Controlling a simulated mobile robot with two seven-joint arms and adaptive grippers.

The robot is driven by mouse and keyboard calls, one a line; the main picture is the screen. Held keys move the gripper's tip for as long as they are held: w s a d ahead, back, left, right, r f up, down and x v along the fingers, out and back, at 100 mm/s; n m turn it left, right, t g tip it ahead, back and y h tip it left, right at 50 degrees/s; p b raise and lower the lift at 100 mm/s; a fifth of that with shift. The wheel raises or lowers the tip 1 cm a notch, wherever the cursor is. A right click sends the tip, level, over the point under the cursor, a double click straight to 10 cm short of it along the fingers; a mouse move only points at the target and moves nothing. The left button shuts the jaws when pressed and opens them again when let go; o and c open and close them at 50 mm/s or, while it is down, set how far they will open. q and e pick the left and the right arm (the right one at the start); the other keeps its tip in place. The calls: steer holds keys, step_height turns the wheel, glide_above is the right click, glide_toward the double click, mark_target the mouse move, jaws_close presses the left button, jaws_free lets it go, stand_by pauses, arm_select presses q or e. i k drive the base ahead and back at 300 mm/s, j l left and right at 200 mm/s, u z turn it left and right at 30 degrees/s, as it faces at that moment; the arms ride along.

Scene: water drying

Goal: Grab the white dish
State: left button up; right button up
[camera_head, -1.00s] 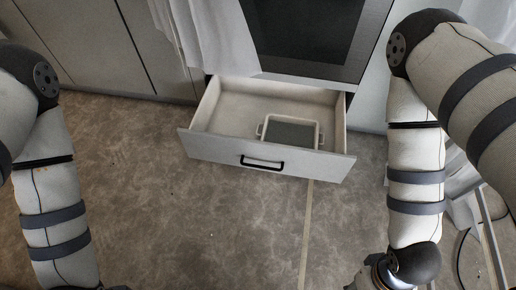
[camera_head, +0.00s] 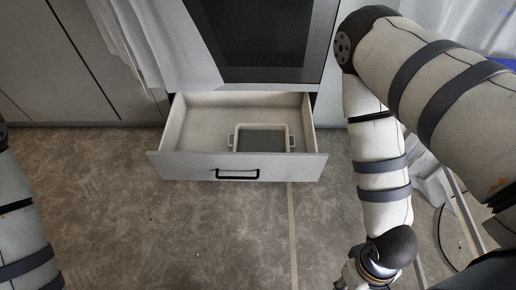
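The white dish (camera_head: 290,131) lies inside the open drawer (camera_head: 190,164), at its right front part. It is rectangular with a small handle at each end and a grey-green inner base. The drawer's front wall stands just in front of its near edge. My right arm comes down on the right, outside the drawer and apart from the dish. Its gripper is at the bottom edge, and its fingers are not clearly shown. Only part of my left arm shows at the left edge, and its gripper is out of view.
An oven (camera_head: 266,45) with a dark glass door stands above the drawer. A white cloth (camera_head: 150,50) hangs at its left beside grey cabinets (camera_head: 60,75). The drawer has a black handle (camera_head: 238,177). The brown floor (camera_head: 180,235) in front is clear. A metal frame stands at the right.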

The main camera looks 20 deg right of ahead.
mark_target(247, 137)
steer(key=i+j+u, duration=0.25)
steer(key=i, duration=0.3)
steer(key=i+u, duration=0.2)
steer(key=i, duration=0.3)
steer(key=i+z, duration=0.1)
steer(key=z, duration=0.35)
steer(key=i+j+z, duration=0.1)
steer(key=z, duration=0.4)
steer(key=j+z, duration=0.15)
steer(key=z, duration=0.3)
steer(key=i+j+z, duration=0.15)
steer(key=z, duration=0.3)
steer(key=j+z, duration=0.15)
steer(key=z, duration=0.3)
steer(key=j+z, duration=0.15)
steer(key=z, duration=0.35)
